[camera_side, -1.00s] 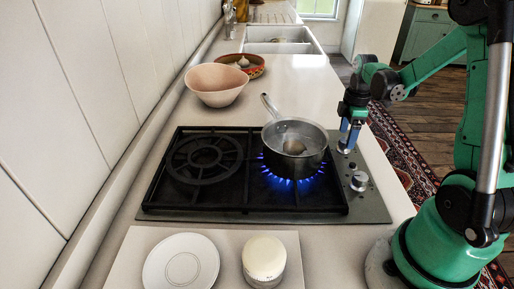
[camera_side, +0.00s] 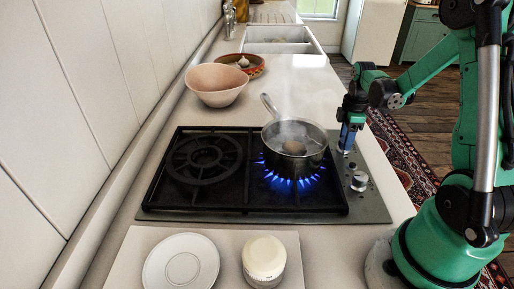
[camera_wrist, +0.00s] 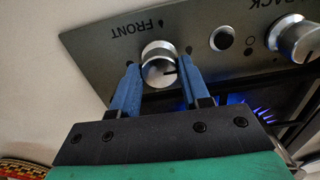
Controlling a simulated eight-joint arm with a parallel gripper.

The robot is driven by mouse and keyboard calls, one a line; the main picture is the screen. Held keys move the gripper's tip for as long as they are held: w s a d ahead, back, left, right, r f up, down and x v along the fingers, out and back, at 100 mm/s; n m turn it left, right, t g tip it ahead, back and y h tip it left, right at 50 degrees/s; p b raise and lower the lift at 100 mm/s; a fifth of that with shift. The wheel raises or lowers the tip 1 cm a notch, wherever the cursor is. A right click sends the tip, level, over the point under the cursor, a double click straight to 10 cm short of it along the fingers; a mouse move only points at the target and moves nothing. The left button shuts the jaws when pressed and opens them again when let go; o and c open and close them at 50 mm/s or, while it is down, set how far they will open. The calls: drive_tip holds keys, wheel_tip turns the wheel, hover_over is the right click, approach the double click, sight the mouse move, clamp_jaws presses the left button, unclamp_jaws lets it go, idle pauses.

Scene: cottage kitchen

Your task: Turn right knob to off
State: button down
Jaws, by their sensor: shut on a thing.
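My gripper (camera_side: 347,142) points down at the far one of two knobs on the right edge of the hob. In the wrist view, its blue fingers (camera_wrist: 158,84) sit on both sides of the silver knob (camera_wrist: 159,66) beside the upside-down word FRONT, shut on it. The knob's dark pointer line faces right in that view. The other knob (camera_side: 359,180) stands nearer the side camera and also shows beside the word BACK (camera_wrist: 297,38). Blue flames (camera_side: 300,184) burn under the steel pot (camera_side: 313,160), which steams and holds a pale roundish thing.
The left burner (camera_side: 204,158) is bare and unlit. A black button (camera_wrist: 222,38) lies between the knobs. The pot's handle (camera_side: 270,105) points toward the back left. A plate (camera_side: 181,262) and a jar (camera_side: 264,258) stand in front, bowls (camera_side: 217,85) behind.

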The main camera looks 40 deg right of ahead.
drive_tip(key=m, duration=0.8)
drive_tip(key=shift+m, duration=0.3)
drive_tip(key=m, duration=0.4)
drive_tip(key=shift+m, duration=2.1)
drive_tip(key=shift+c, duration=2.1)
unclamp_jaws()
